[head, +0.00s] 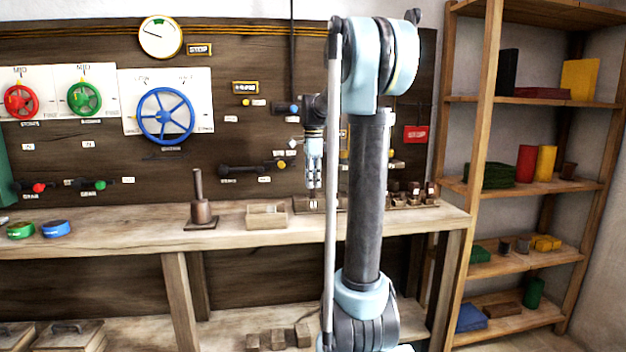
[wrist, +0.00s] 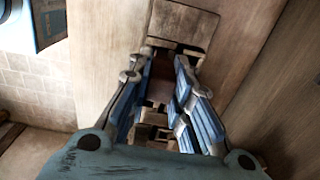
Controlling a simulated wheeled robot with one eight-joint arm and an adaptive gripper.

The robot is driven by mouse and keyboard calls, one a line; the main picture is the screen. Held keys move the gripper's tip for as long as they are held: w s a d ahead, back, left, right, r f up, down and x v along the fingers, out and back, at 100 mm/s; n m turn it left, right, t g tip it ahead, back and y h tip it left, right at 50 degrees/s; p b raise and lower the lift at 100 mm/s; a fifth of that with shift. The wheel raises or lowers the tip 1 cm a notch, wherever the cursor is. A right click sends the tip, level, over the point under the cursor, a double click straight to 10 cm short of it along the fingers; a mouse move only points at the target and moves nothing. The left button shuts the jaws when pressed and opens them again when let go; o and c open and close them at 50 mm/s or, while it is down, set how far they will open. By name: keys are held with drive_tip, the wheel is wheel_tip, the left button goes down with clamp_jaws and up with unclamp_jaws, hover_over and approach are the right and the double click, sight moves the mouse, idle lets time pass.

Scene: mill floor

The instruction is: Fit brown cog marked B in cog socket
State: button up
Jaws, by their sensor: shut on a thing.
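My gripper (head: 313,178) points down over the workbench, just above a low wooden piece (head: 312,205) on the bench top. In the wrist view my gripper (wrist: 168,95) has its blue fingers shut on a dark brown piece (wrist: 162,78), which I take as the brown cog. Its marking cannot be read, and the fingers hide much of it. I cannot tell whether the low wooden piece holds the cog socket, or whether the brown piece touches it. Several small brown pieces (head: 412,195) stand on the bench to the right, partly behind my arm.
A wooden box (head: 266,216) and a brown post on a base (head: 200,211) stand on the bench left of my gripper. The panel behind carries a blue wheel (head: 165,116), levers and a gauge (head: 160,37). Shelves (head: 530,187) stand at right.

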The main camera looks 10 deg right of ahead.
drive_tip(key=shift+f, duration=1)
drive_tip(key=o, duration=1)
